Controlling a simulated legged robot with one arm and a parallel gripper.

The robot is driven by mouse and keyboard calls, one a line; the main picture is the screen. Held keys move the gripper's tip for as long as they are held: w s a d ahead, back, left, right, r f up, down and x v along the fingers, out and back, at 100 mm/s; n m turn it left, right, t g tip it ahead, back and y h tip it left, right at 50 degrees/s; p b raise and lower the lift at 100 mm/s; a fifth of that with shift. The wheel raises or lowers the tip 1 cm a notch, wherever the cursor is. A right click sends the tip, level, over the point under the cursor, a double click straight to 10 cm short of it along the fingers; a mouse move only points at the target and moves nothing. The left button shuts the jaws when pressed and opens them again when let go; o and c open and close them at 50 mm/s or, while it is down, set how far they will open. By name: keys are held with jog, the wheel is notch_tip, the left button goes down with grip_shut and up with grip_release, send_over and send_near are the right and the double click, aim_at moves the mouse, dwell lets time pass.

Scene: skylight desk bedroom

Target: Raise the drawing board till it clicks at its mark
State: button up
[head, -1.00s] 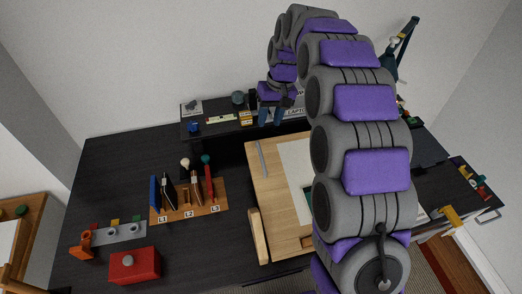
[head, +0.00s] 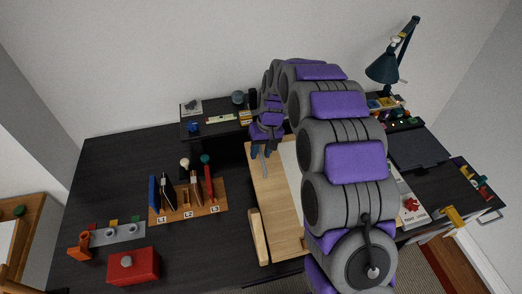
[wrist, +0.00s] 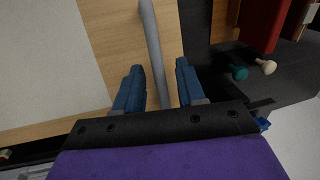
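The drawing board (head: 275,205) is a light wooden panel on the dark desk, with a pale sheet on it; my arm hides its right part. It also shows in the wrist view (wrist: 110,45). A grey bar (head: 265,169) lies along its far left part. My gripper (head: 261,153) is over the board's far left corner, at the bar's far end. In the wrist view, my gripper's (wrist: 160,64) two blue fingers are apart, with the grey bar (wrist: 152,35) running between them. I cannot tell whether they touch it. No mark is clearly visible.
A raised dark shelf (head: 212,128) stands behind the board. Left are a wooden rack (head: 160,217) labelled L1 to L3, a red box (head: 133,267) and a grey holder (head: 124,233). A lamp (head: 383,67) stands at the back right. The desk's far left is clear.

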grip_shut()
dwell(0.3)
dwell(0.4)
